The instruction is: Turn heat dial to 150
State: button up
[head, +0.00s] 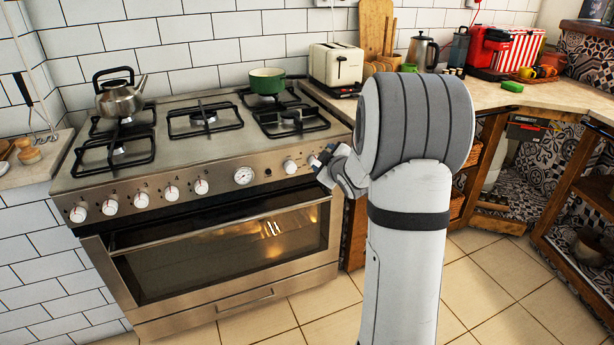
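A steel stove has a row of white knobs along its front panel (222,188). The heat dial cannot be told for sure by its markings, which are too small to read. A white knob (290,167) sits right of the round white-faced gauge (243,175). Another knob (314,160) is at the panel's right end, partly beside my gripper (322,161). My gripper is at that right end, close to this last knob; whether it touches it cannot be told. Its fingers are small and partly hidden by my arm, so their opening is unclear.
The oven door (225,245) is closed, with its handle bar projecting below the knobs. A kettle (120,95) and a green pot (267,81) stand on the hob. A toaster (335,65) is on the counter (500,95) at right. The floor in front is clear.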

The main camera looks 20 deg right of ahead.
aim_at(317, 164)
jog(key=w+d+f+n+t+y+b, duration=0.3)
jog(key=d+f+n+y+b, duration=0.1)
jog(key=f, duration=0.5)
jog(key=w, duration=0.5)
jog(key=w+a, duration=0.1)
jog(key=w, duration=0.1)
jog(key=shift+w+a+b, duration=0.1)
jog(key=shift+w+b, duration=0.1)
jog(key=shift+b, duration=0.2)
jog(key=shift+c, duration=0.4)
jog(key=c, duration=0.9)
jog(key=shift+d, duration=0.2)
jog(key=shift+a, duration=0.15)
